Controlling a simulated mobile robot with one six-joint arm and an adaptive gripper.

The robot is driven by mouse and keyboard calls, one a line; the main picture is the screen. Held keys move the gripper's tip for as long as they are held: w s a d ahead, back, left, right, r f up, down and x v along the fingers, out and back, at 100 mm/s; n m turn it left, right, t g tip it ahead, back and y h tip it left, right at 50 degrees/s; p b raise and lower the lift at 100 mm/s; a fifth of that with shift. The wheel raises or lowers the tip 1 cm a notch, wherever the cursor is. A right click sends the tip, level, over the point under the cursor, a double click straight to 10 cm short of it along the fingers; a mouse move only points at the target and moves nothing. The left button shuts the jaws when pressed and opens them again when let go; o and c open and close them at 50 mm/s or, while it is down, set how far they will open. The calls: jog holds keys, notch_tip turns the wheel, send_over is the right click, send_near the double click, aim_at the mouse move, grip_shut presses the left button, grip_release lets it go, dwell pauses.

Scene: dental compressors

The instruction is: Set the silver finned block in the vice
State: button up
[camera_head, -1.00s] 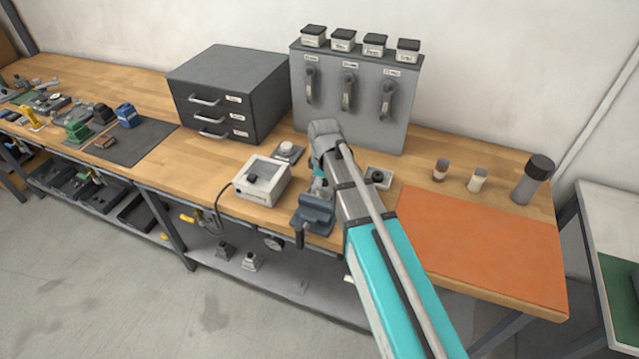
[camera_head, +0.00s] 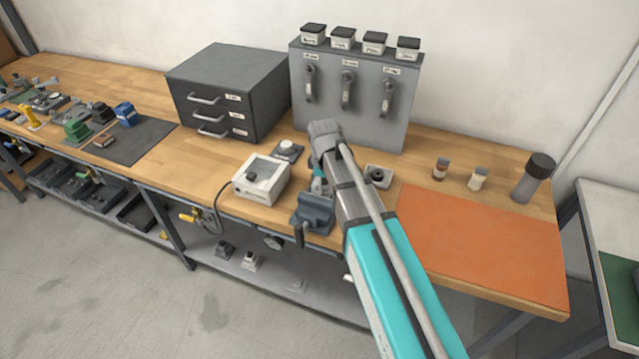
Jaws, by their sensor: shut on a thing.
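The blue-grey vice (camera_head: 312,212) is fixed at the front edge of the wooden bench, its handle hanging down in front. My arm reaches over the bench from the lower right, and its end is just behind and above the vice. My gripper (camera_head: 319,185) shows only as a small part beside the arm, low over the vice's back side. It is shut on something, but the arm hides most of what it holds. I cannot make out the silver finned block, nor whether it touches the vice jaws.
A grey plate with a black knob (camera_head: 378,177) lies right of the arm. The orange mat (camera_head: 480,240) is clear.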

jog(key=shift+s+d+f+b, duration=0.1)
jog(key=shift+s+f+b, duration=0.3)
jog(key=shift+s, duration=0.3)
jog(key=o, duration=0.8)
jog(key=shift+s, duration=0.1)
jog(key=shift+r, duration=0.1)
jog(key=shift+w+r+p, duration=0.25)
jog(key=shift+r+p, duration=0.2)
jog(key=shift+p, duration=0.4)
jog(key=shift+w+r+p, duration=0.2)
jog(key=shift+r+p, duration=0.75)
jog(key=shift+p, duration=0.05)
jog(key=shift+w+r+p, duration=0.15)
jog(key=shift+r+p, duration=1.8)
jog(key=shift+r, duration=0.05)
